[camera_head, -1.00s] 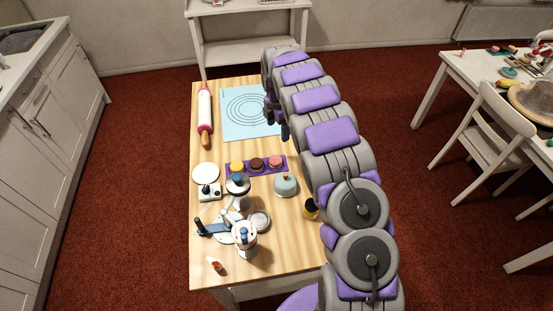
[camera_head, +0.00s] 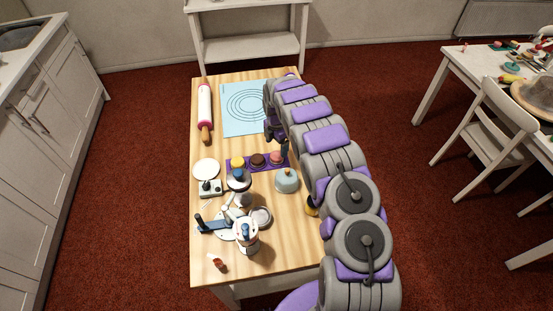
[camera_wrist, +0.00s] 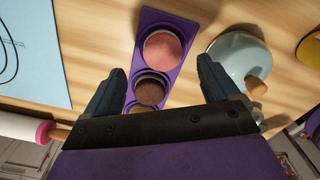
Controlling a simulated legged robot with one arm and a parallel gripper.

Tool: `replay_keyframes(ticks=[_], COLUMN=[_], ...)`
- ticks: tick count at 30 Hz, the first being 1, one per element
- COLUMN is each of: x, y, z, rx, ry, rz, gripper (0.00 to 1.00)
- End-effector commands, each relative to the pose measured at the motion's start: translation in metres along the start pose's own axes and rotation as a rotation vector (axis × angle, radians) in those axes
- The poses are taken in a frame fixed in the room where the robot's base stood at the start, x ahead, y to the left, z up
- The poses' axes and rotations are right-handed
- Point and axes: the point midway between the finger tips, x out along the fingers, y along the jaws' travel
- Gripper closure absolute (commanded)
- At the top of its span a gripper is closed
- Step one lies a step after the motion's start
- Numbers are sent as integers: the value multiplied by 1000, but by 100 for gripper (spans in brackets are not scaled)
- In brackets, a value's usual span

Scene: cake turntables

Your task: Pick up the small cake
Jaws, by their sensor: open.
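Three small round cakes sit in a row in a purple tray (camera_wrist: 178,17) on the wooden table. The pink cake (camera_wrist: 164,50) and the brown cake (camera_wrist: 150,90) show clearly in the wrist view. The yellow cake is mostly hidden there behind my gripper, but shows in the head view (camera_head: 237,162). My gripper (camera_wrist: 160,68) is open and empty. In the wrist view its fingers lie on either side of the tray, with the pink and brown cakes between or just beyond them. In the head view my arm hides most of the gripper, near the pink cake (camera_head: 277,157).
A domed pale-blue thing with a wooden knob (camera_wrist: 240,60) stands right beside the tray. A blue mat (camera_head: 243,110) and a rolling pin (camera_head: 205,105) lie farther back. Turntable parts and a moka-pot-like item (camera_head: 246,236) crowd the table's front.

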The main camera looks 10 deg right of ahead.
Motion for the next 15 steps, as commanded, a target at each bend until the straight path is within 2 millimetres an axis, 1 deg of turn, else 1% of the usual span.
replay_keyframes(ticks=[1, 5, 7, 12, 15], x=[5, 11, 18, 44, 55], y=[0, -1, -2, -3, -3], z=[0, -1, -1, -3, -3], rx=[0, 0, 0, 1, 1], ry=[1, 1, 1, 2, 2], rz=[-1, -1, -2, -2, 0], gripper=[11, 11, 11, 11, 11])
